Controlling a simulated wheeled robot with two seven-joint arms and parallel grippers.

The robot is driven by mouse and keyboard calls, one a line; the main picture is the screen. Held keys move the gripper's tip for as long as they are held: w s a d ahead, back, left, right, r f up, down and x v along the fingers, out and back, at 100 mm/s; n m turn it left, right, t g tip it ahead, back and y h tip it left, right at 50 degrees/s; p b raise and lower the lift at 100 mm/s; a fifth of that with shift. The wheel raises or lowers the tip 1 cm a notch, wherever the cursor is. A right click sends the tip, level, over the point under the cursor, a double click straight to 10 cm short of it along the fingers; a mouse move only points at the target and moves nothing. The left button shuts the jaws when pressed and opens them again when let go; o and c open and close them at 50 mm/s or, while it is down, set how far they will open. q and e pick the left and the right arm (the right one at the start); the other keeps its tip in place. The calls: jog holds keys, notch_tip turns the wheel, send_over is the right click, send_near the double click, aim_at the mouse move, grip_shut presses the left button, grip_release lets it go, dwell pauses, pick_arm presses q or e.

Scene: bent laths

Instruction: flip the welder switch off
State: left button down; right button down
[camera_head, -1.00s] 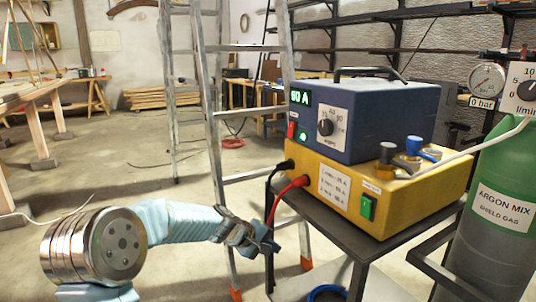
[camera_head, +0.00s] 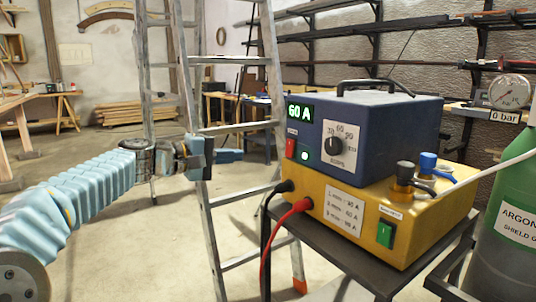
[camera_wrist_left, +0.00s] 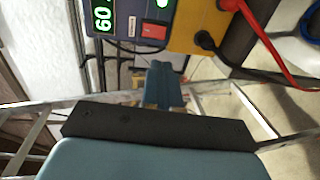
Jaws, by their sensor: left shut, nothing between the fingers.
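The welder (camera_head: 385,125) is a blue box with a lit green "60 A" display, a dial and a glowing green lamp. Its red switch (camera_head: 291,148) is on the left of the front face; it also shows in the left wrist view (camera_wrist_left: 154,31). The switch's tilt is too small to tell. My left gripper (camera_head: 240,155) is shut and empty, left of the red switch at about its height in the picture and apart from it. Its blue fingers (camera_wrist_left: 160,70) point toward the welder in the left wrist view. My right gripper is not in view.
The welder sits on a yellow unit (camera_head: 340,215) with a green switch (camera_head: 386,233) and plugged black and red cables (camera_head: 268,240). A dark cart (camera_head: 340,250) carries both. A ladder (camera_head: 213,235) stands behind my left gripper. A green gas bottle (camera_head: 510,240) is at right.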

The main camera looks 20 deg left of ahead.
aim_at(288, 153)
pick_arm(q)
jog(key=p+x, duration=0.2)
jog(key=x, duration=1.1)
jog(key=shift+w+d+f, duration=0.1)
jog(key=shift+w+d, duration=0.15)
jog(key=shift+d, duration=0.1)
